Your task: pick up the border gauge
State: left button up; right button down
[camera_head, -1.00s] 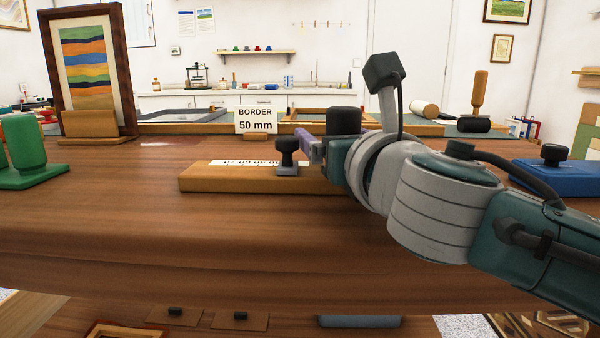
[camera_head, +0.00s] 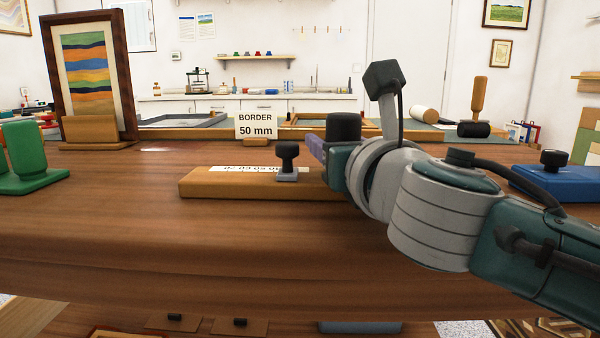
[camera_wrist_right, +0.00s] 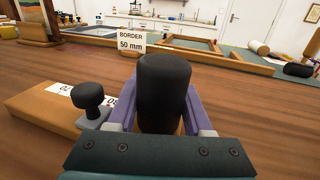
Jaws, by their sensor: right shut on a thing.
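The border gauge is a long wooden block (camera_head: 235,189) lying on the table, with a white number scale on top and a small slider with a black knob (camera_head: 287,150). A thick black handle (camera_head: 343,127) stands at its right part. My right gripper (camera_wrist_right: 160,112) is shut on this handle, with a purple finger on each side of it in the right wrist view. The gripper and wrist hide the gauge's right end in the head view. The block appears to rest on the table. My left gripper is not in view.
A "BORDER 50 mm" sign (camera_head: 255,127) stands behind the gauge. A framed striped print (camera_head: 86,75) and a green piece (camera_head: 30,160) are at the left. A blue block with a black knob (camera_head: 560,178) is at the right. The table in front of the gauge is clear.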

jog(key=shift+r, duration=0.1)
dwell(0.3)
jog(key=shift+r+p, duration=0.5)
jog(key=shift+r, duration=0.15)
notch_tip(320, 180, up, 19)
jog(key=p, duration=0.9)
jog(key=shift+f, duration=0.15)
jog(key=shift+f, duration=0.15)
jog(key=shift+f+b, duration=6.35)
jog(key=shift+f, duration=3.15)
jog(key=shift+f, duration=0.3)
jog(key=shift+f, duration=0.15)
